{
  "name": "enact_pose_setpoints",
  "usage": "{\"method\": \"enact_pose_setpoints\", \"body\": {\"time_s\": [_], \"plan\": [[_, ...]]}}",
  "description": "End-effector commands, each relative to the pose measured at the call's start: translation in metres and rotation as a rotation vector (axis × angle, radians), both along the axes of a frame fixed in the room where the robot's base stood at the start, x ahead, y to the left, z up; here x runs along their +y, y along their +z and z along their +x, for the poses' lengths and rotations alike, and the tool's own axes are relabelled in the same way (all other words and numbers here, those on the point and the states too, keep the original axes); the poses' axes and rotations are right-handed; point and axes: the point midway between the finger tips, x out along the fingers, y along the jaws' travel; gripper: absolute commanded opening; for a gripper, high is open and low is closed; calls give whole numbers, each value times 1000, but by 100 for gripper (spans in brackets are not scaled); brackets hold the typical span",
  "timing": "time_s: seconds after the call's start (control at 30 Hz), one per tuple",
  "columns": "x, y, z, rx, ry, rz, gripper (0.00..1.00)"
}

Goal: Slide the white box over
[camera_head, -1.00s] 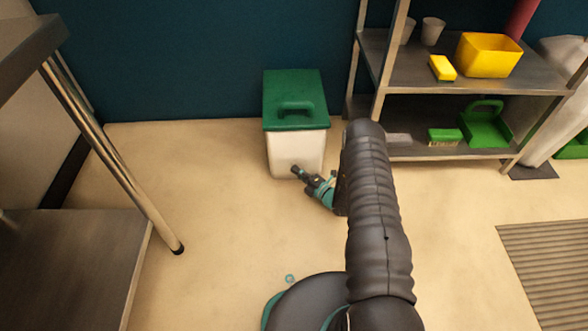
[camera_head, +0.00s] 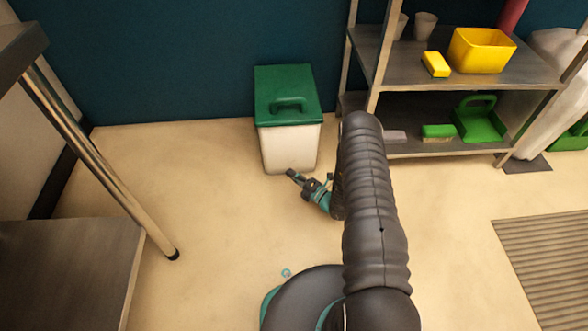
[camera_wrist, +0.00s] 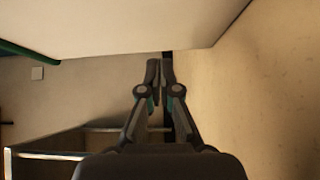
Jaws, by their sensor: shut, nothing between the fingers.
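The white box (camera_head: 290,150) with a green handled lid (camera_head: 287,95) stands upright on the floor against the dark blue wall. My gripper (camera_head: 292,173) is low in front of the box's lower right part, its fingertips close to the front face. I cannot tell whether they touch it. In the wrist view the fingers of my gripper (camera_wrist: 159,65) are together with nothing between them. A large pale surface, likely the white box (camera_wrist: 120,25), fills the top of that view, with a green edge at the upper left.
A metal shelf (camera_head: 440,75) with a yellow bin (camera_head: 480,50), a yellow block and green items stands right of the box. A metal table (camera_head: 70,270) is at the left. A ribbed mat (camera_head: 550,260) lies at the right. Floor left of the box is clear.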

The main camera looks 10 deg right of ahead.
Motion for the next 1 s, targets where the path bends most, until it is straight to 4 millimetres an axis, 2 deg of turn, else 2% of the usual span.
{"method": "enact_pose_setpoints", "body": {"time_s": [0.2,0.43,0.63,1.0], "plan": [[-32,0,-39,3,-7,1,0],[-54,0,-69,3,-7,0,0],[-61,0,-80,1,-5,0,0],[-61,-1,-81,-20,-2,-33,0]]}}
